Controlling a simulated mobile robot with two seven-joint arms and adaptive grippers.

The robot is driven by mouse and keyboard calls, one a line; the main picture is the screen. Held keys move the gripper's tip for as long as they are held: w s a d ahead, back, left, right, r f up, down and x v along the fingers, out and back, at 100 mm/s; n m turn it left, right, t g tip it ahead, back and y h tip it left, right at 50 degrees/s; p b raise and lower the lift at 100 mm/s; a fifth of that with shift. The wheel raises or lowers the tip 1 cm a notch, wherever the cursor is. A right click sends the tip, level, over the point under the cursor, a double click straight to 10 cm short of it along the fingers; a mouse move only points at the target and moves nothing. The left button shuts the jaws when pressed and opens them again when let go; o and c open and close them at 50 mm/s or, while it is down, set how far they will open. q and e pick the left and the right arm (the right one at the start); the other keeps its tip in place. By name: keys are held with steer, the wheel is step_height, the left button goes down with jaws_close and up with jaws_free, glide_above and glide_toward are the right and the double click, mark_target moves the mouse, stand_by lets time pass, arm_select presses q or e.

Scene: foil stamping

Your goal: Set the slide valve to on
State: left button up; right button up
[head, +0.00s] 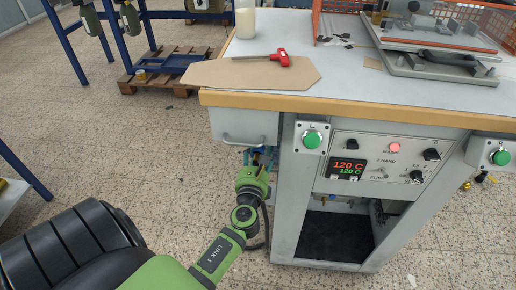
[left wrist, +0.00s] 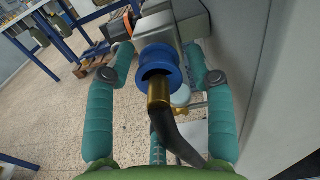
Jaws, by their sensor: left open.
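In the left wrist view, the slide valve shows as a blue ring-shaped sleeve (left wrist: 171,58) with a brass fitting (left wrist: 160,93) at its near end and a black hose (left wrist: 183,142) running from it. My left gripper (left wrist: 160,56) is open, with one teal finger on each side of the blue sleeve. I cannot tell whether either finger touches it. In the head view, my left gripper (head: 259,158) is low beside the bench's left leg, under the grey box, and the valve is mostly hidden there. My right gripper is not in view.
The bench's wooden edge (head: 330,106) and a grey box (head: 243,127) are above my left gripper. A control panel (head: 382,163) with a lit temperature display and green buttons is to the right. A red-handled tool (head: 279,58) lies on cardboard.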

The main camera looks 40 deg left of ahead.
arm_select(q)
steer(key=v, duration=1)
steer(key=shift+s, duration=0.1)
